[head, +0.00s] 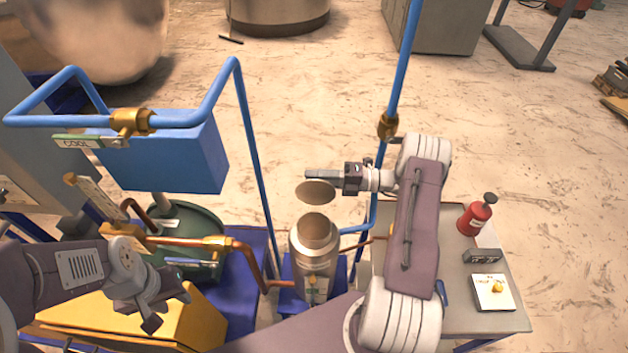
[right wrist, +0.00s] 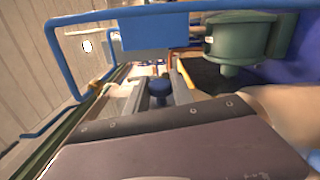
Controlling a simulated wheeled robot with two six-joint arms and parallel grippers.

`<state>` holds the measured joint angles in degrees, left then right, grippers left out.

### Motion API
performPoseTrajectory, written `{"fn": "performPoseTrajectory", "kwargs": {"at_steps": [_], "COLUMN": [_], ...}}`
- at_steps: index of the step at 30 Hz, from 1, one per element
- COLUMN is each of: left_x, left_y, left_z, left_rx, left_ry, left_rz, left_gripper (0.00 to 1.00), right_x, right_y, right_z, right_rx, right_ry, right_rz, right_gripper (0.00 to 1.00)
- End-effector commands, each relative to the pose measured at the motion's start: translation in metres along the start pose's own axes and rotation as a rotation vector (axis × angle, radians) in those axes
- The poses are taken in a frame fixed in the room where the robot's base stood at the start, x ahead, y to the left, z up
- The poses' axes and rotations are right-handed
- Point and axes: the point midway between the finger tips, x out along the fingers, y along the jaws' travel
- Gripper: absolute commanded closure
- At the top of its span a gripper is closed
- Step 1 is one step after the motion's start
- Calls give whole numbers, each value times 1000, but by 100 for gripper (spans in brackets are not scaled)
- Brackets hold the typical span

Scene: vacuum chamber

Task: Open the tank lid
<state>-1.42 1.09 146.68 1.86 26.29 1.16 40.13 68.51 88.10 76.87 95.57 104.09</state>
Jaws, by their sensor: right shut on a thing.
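The tank (head: 315,262) is a metal cylinder standing upright with its round top open. The lid (head: 316,193) is a round brownish disc a little above and behind the tank's opening, apart from the rim. My right gripper (head: 322,174) is above the lid. In the right wrist view its fingers are shut on the lid's dark blue knob (right wrist: 159,88); the disc itself is not clear there. My left gripper (head: 163,308) is at the lower left, left of the tank, over a yellow box, with its fingers apart and empty.
Blue pipes (head: 250,150) rise on both sides of the tank. Copper pipes (head: 200,242) run to its left, by a dark green vessel (head: 195,220). A grey table (head: 470,315) at right holds a red bottle (head: 474,218) and small items. Floor behind the lid is clear.

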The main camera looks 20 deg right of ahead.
Motion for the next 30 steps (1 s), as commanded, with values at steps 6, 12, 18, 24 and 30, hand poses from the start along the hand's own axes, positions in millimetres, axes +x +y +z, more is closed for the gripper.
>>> {"fn": "performPoseTrajectory", "kwargs": {"at_steps": [6,12,18,24,30], "left_x": [0,1,24,41,45], "left_y": [0,0,0,-1,-1], "left_z": [0,0,2,4,5], "left_rx": [0,0,0,0,0], "left_ry": [0,0,0,0,0], "left_rz": [0,0,0,0,0], "left_gripper": [64,64,64,64,64], "right_x": [0,-1,-36,-78,-94], "right_y": [0,-1,-7,-5,-2], "right_z": [-1,-1,-1,-1,-1], "right_rx": [3,2,-1,0,2], "right_ry": [0,1,-4,-3,-1], "right_rz": [1,1,0,0,1], "right_gripper": [51,51,51,51,51]}}
